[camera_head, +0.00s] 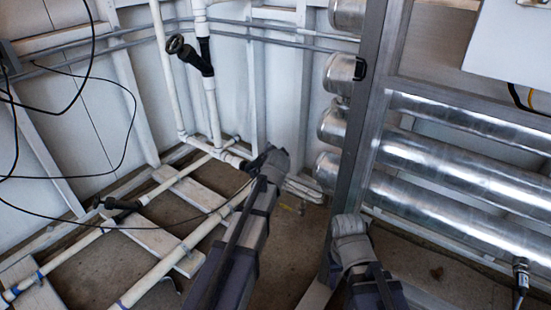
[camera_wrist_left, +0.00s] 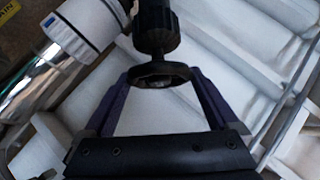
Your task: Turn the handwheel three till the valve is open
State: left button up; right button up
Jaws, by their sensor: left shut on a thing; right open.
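A black handwheel (camera_wrist_left: 160,72) sits between the purple-sided fingers of my left gripper (camera_wrist_left: 162,88) in the left wrist view, seen nearly edge-on, with its black valve stem behind it. The left gripper is shut on its rim. In the head view my left gripper (camera_head: 257,165) is at the end of the pipe run in the middle, and the held wheel is mostly hidden there. My right gripper (camera_head: 328,264) is low, right of centre, beside the metal post; it is open and apart from any wheel. No number shows on the wheel.
Another black handwheel (camera_head: 175,44) is on the upright white pipe, and a black valve (camera_head: 120,204) is on the floor pipes at left. Shiny steel cylinders (camera_head: 450,165) and a grey post (camera_head: 365,120) stand at right. Black cables (camera_head: 130,120) hang at left.

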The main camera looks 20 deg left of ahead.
pick_arm(q)
jog(key=shift+n, duration=0.3)
jog(key=o, duration=1)
jog(key=shift+s, duration=0.1)
jog(key=p+v, duration=0.3)
jog(key=v, duration=0.4)
jog(key=shift+s, duration=0.3)
jog(key=shift+d+r, duration=0.1)
jog(key=shift+d, duration=0.05)
